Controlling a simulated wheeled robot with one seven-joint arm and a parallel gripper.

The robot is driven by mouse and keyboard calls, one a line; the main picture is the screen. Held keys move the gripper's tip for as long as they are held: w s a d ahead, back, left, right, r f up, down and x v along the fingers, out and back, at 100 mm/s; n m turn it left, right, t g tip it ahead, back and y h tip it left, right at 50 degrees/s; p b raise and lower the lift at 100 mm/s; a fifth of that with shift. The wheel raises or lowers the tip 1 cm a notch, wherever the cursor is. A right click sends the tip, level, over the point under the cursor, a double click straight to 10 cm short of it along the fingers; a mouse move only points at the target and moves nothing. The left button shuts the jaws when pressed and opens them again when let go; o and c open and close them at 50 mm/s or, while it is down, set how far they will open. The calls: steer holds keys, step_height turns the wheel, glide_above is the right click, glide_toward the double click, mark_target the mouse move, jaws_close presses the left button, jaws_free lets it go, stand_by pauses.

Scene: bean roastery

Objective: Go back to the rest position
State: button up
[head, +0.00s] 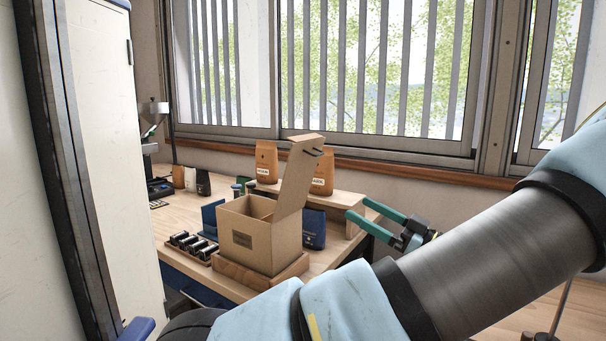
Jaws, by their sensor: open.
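My gripper (357,214) is in the head view, right of the middle. Its two green fingers point left and stand apart, with nothing between them. It is in front of the right end of a raised wooden shelf, to the right of an open cardboard box (248,240). My arm runs from the bottom of the view to the upper right and hides part of the table. The box stands upright on a wooden base (290,274) with its lid flap raised. The inside bottom of the box is hidden.
Brown coffee bags stand on the shelf (340,197) behind the box. A dark blue bag (314,228) is right of the box. A tray of several small jars (193,247) is left of it, on the wooden table (172,222). A white cabinet (110,150) closes off the left.

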steer(key=shift+w+a+r, duration=0.15)
steer(key=shift+w+a, duration=0.1)
steer(key=shift+a, duration=0.15)
stand_by(0.4)
